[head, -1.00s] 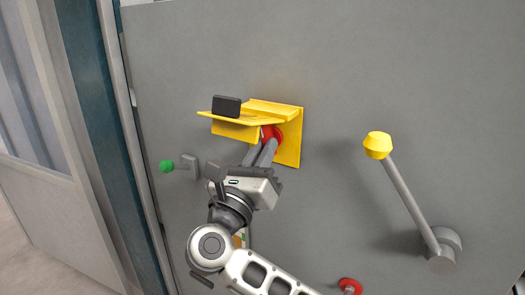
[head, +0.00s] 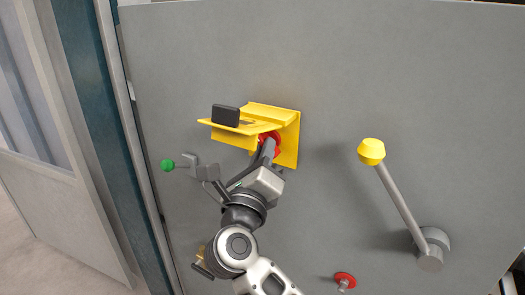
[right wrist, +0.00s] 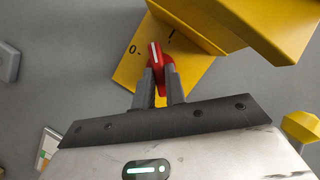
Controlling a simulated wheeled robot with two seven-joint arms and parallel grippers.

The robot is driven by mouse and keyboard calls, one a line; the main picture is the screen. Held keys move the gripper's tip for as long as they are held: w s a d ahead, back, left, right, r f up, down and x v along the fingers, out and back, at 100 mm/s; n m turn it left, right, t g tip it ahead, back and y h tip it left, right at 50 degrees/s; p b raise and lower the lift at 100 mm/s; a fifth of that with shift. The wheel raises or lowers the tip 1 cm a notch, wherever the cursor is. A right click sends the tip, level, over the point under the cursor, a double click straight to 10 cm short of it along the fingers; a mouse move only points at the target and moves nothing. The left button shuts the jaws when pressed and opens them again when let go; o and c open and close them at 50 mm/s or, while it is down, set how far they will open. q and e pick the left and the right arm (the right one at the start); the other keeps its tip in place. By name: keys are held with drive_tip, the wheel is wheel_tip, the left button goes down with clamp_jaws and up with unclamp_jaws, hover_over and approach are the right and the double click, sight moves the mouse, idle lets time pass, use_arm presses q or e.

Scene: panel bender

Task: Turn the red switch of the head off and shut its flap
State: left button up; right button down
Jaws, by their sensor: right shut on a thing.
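The red switch (right wrist: 168,76) sits on a yellow plate (right wrist: 126,68) on the grey panel. It has a white line, and the plate bears a "0" mark and a second mark. The white line appears to lie between the two marks. My right gripper (right wrist: 160,82) is shut on the switch, one finger on each side. In the head view the red switch (head: 274,139) is partly hidden by my right gripper (head: 267,153). The yellow flap (head: 223,134) is raised above the switch, with a black block (head: 226,114) on it. My left gripper is out of view.
A long grey lever with a yellow knob (head: 371,151) stands out to the right. A red button (head: 345,281) is low on the panel. The panel between flap and long lever is clear.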

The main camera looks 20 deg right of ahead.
drive_tip(key=shift+n+y, duration=0.4)
drive_tip(key=shift+n, duration=0.3)
drive_tip(key=c, duration=1.4)
unclamp_jaws()
drive_tip(key=shift+c, duration=0.2)
drive_tip(key=shift+s, duration=0.1)
